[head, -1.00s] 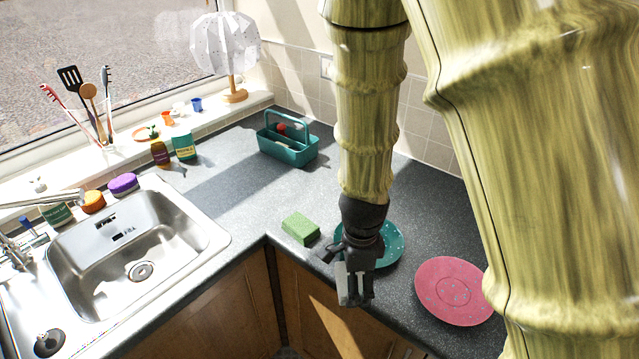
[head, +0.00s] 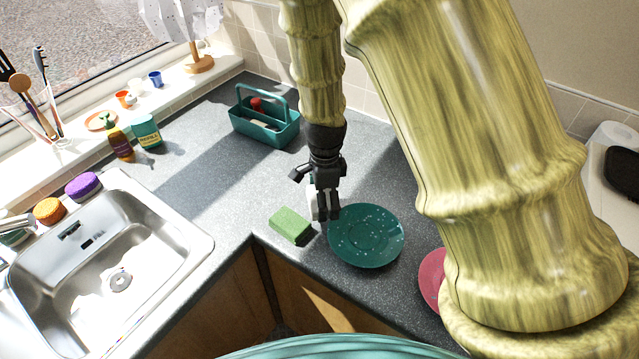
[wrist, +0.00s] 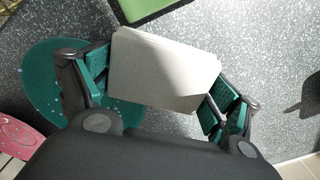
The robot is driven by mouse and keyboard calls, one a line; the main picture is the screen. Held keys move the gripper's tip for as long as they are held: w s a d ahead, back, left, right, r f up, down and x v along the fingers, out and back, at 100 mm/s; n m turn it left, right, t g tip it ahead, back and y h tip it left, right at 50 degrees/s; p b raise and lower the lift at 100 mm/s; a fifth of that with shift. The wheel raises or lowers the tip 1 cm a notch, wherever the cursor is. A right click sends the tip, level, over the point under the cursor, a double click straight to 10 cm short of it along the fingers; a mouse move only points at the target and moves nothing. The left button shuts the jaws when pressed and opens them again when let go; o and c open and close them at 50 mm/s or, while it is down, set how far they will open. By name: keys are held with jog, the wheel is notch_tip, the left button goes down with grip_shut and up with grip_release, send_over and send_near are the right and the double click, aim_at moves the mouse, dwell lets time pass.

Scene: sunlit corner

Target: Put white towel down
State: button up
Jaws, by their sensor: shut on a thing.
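A folded white towel (wrist: 165,70) is held between the fingers of my gripper (wrist: 160,88), as the wrist view shows. In the head view my gripper (head: 324,205) points down over the grey counter, between the green sponge and the teal plate, with only a pale edge of the towel (head: 312,200) showing. The gripper is shut on the towel. I cannot tell whether the towel touches the counter.
A green sponge (head: 290,225) lies left of the gripper and a teal speckled plate (head: 366,236) lies right. A pink plate (head: 431,280) is partly hidden by my arm. A teal caddy (head: 264,122) stands behind. The sink (head: 110,270) is at left. Counter between sink and caddy is clear.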

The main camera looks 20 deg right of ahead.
jog(key=w, duration=0.2)
jog(key=w+p, duration=0.1)
jog(key=w, duration=0.1)
jog(key=w+d+p, duration=0.1)
jog(key=w, duration=0.1)
jog(key=shift+w+f, duration=0.25)
jog(key=shift+w, duration=0.05)
jog(key=shift+s+f+p, duration=0.15)
jog(key=shift+f+p, duration=0.25)
jog(key=shift+p, duration=0.15)
jog(key=shift+d+f+p, duration=0.1)
jog(key=shift+f+p, duration=0.5)
jog(key=shift+f, duration=0.7)
jog(key=shift+f, duration=0.15)
jog(key=o, duration=0.7)
jog(key=shift+r+p, duration=2.7)
jog(key=shift+r, duration=3.45)
